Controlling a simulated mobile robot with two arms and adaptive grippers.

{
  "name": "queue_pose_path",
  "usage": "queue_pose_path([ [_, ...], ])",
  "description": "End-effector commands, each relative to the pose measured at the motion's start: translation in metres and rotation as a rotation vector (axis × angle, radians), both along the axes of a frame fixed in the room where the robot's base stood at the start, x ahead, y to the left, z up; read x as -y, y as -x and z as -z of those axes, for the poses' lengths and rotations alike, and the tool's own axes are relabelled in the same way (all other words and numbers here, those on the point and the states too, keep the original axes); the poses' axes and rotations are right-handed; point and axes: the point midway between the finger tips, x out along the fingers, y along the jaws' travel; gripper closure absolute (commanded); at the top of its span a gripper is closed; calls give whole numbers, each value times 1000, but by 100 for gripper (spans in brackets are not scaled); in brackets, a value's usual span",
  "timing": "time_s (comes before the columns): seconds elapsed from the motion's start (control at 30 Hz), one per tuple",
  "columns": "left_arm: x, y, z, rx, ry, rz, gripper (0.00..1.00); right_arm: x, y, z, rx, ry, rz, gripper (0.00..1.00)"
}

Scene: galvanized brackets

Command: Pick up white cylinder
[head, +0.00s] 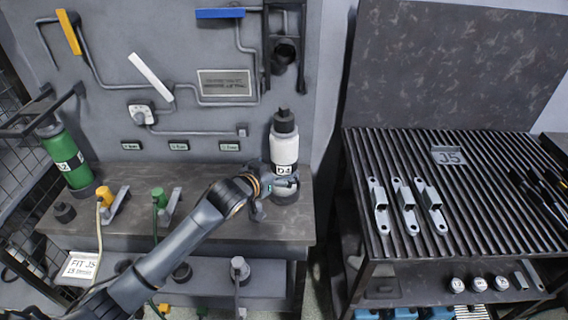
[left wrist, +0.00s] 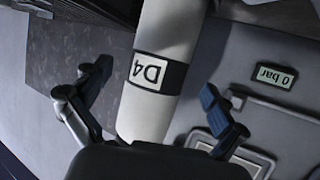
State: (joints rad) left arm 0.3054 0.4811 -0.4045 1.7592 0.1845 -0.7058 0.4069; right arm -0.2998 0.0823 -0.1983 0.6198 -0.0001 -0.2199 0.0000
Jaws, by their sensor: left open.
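The white cylinder (head: 285,148) stands upright at the right end of the workbench, against the grey panel. It has a black cap and a dark band with a "D4" label. In the left wrist view the white cylinder (left wrist: 165,45) runs between the two spread fingers. My left gripper (head: 277,186) is at the cylinder's lower part, by the label. It is open, and the left wrist view (left wrist: 150,105) shows a gap between each finger and the cylinder. The cylinder's lower end is hidden behind the gripper body in the wrist view. My right gripper is not in view.
A green cylinder (head: 66,157) stands at the bench's left end. Yellow (head: 104,194) and green (head: 158,196) fittings are on the workbench (head: 240,225). Pipes and a dark bracket (head: 284,50) are on the panel above. A slatted table (head: 480,220) with several metal brackets stands right.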

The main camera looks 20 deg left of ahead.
Motion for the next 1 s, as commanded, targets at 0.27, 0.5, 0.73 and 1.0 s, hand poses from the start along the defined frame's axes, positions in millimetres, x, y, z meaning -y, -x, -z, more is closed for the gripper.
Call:
queue_pose_path([
  [0.27, 7, -33, 13, -1, -1, -1, 3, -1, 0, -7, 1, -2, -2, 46],
  [0.5, 9, -43, 18, 0, 0, 0, 3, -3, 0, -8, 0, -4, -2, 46],
  [0.73, 9, -43, 18, -1, 0, 0, 15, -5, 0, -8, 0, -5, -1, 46],
  [1.0, 9, -42, 18, -1, 0, 0, 70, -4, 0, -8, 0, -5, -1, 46],
])
